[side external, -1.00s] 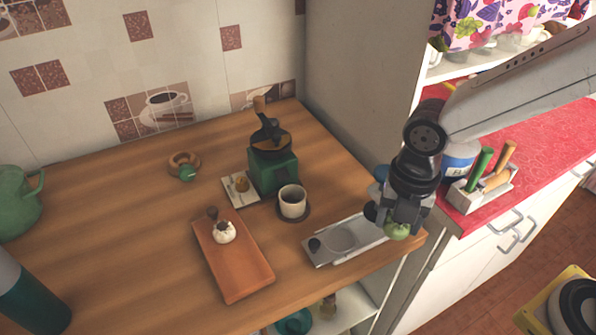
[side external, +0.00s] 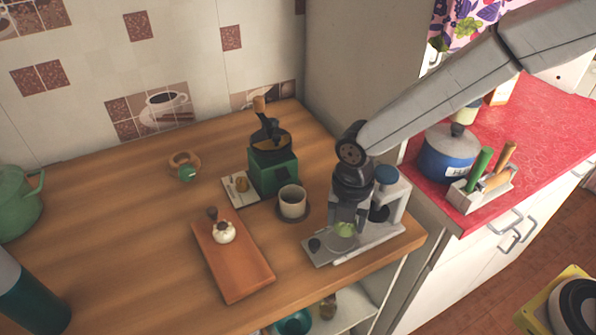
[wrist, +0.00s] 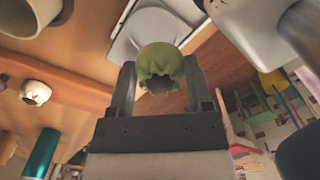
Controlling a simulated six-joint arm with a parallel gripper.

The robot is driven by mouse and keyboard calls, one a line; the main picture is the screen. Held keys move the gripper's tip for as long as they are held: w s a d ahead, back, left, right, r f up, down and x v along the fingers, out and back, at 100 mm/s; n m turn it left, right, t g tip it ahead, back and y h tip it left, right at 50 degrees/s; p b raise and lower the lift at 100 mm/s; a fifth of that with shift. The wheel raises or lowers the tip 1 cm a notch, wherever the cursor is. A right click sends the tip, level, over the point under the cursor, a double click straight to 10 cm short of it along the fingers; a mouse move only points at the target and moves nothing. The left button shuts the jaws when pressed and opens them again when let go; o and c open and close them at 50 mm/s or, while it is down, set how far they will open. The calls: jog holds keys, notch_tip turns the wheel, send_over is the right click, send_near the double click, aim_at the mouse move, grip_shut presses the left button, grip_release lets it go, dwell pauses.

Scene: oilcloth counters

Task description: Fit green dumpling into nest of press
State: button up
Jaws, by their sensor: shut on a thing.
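The green dumpling (side external: 345,229) is held between the fingers of my gripper (side external: 346,222), and it also shows in the wrist view (wrist: 160,62) with a finger on each side. The grey press (side external: 318,254) stands at the right front of the wooden counter, with its upright body and blue-topped part at the back. The dumpling is over the press's plate, around the round nest (wrist: 152,28). The nest is partly hidden by the dumpling in the wrist view. I cannot tell whether the dumpling touches it.
An orange-brown tray (side external: 247,270) with a white dumpling (side external: 224,232) lies to the left. A cup (side external: 292,202) on a dark coaster and a green grinder (side external: 273,172) stand behind. The counter's front edge is close to the press. The left counter is mostly clear.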

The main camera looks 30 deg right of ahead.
aim_at(341, 241)
jog(key=shift+w+a+f, duration=0.1)
jog(key=shift+w+f, duration=0.05)
jog(key=shift+f, duration=0.05)
jog(key=shift+w+a+f, duration=0.1)
jog(key=shift+w+f, duration=0.15)
jog(key=shift+f, duration=1.55)
jog(key=shift+f, duration=0.25)
jog(key=o, duration=0.7)
jog(key=shift+s+f, duration=0.1)
jog(key=shift+f, duration=0.05)
jog(key=shift+c, duration=0.2)
jog(key=shift+s, duration=0.1)
jog(key=shift+f, duration=0.1)
jog(key=shift+r, duration=0.2)
notch_tip(341, 241, up, 13)
jog(key=shift+f, duration=0.15)
